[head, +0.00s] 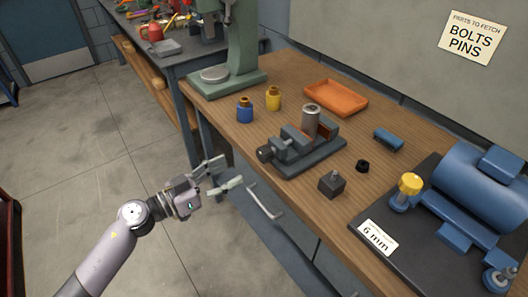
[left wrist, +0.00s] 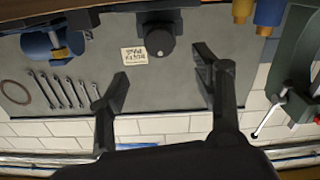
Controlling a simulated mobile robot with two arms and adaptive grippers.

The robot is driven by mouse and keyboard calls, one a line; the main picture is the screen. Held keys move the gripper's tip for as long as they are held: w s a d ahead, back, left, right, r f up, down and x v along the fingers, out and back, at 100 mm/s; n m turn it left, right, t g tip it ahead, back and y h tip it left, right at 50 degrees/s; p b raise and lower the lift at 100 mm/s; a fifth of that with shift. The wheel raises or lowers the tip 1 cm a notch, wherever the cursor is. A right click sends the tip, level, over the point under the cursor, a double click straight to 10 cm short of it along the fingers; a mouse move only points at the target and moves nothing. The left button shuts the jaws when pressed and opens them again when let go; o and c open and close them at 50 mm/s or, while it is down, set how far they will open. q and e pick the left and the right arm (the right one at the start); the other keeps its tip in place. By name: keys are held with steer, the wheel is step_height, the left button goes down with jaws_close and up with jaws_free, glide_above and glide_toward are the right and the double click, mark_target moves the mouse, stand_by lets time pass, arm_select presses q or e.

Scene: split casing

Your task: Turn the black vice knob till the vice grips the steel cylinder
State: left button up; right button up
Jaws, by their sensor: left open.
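The grey vice (head: 305,155) sits on the wooden bench. Its black knob (head: 264,154) points left, towards the bench's front edge. The steel cylinder (head: 311,121) stands upright at the vice's jaws; I cannot tell whether both jaws touch it. My left gripper (head: 231,171) is open and empty, off the bench's front edge, to the left of and below the knob and apart from it. In the left wrist view the knob (left wrist: 160,42) shows beyond and between the two spread fingers (left wrist: 160,66). The cylinder is not clearly seen there. My right gripper is not in view.
A blue bottle (head: 245,110) and a yellow one (head: 273,98) stand behind the vice, near the green press (head: 233,60). An orange tray (head: 336,97), a dark block (head: 332,184), a black ring (head: 362,166) and a blue motor (head: 480,185) lie to the right.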

mark_target(260, 155)
arm_select(q)
steer(key=x, duration=1.2)
steer(key=c, duration=1.2)
steer(key=shift+o, duration=0.2)
